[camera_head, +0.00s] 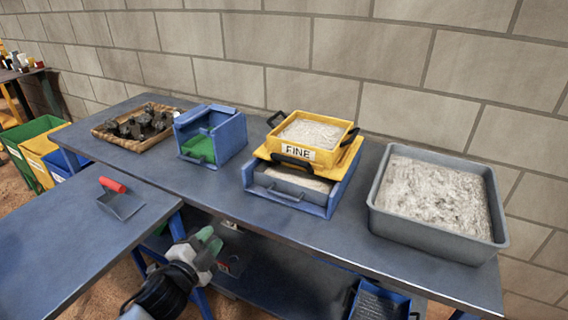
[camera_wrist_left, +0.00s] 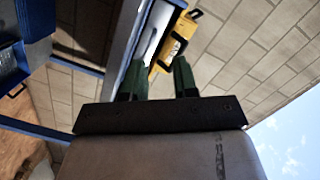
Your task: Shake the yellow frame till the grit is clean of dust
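The yellow frame (camera_head: 326,157), labelled FINE, holds pale grey grit (camera_head: 309,133) and has dark handles at its sides. It sits level on a yellow-topped blue stand (camera_head: 318,208) on the bench, with a grey tray of pale material (camera_head: 290,185) under it. The left wrist view also shows the yellow frame (camera_wrist_left: 176,45) beyond the fingertips. My left gripper (camera_head: 210,240) is in front of the bench edge, low and to the left of the frame, apart from it. Its green fingers (camera_wrist_left: 158,78) are spread with nothing between them. My right gripper is not in view.
A large grey tub (camera_head: 445,235) of pale material stands right on the bench (camera_head: 225,185). A red-handled scraper (camera_head: 120,203) lies on the nearer table. A blue tray (camera_head: 378,302) is below.

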